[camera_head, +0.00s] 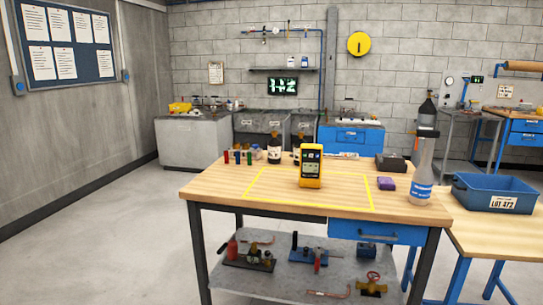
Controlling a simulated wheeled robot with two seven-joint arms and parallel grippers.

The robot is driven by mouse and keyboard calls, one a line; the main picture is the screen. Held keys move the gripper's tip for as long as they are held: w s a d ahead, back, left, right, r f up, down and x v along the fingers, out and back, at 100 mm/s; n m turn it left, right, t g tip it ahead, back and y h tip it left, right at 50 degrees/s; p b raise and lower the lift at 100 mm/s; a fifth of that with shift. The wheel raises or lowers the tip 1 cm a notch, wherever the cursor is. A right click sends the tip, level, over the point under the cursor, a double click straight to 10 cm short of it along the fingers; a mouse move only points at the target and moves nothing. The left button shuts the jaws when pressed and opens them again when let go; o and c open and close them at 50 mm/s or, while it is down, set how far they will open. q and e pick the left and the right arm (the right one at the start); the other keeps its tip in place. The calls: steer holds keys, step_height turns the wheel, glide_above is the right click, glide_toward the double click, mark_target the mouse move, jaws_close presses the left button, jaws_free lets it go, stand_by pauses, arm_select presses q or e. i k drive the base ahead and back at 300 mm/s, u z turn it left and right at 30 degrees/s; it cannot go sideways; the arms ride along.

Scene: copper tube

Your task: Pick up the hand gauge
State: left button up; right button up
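The hand gauge (311,166) is a yellow handheld device with a dark face and a small lit screen. It stands upright on the wooden workbench (225,190), near the middle of the top and inside a yellow outlined rectangle. Nothing covers it from this side. Neither of my grippers shows in the head view.
Dark bottles (274,148) and several small coloured cylinders (238,157) stand behind the gauge to the left. A purple block (386,183), a black box (391,162) and a tall clear bottle (422,172) stand to the right. A blue bin (480,190) sits on the adjoining table.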

mark_target(310, 169)
steer(key=u, duration=0.4)
steer(key=i, duration=1.1)
steer(key=z, duration=0.7)
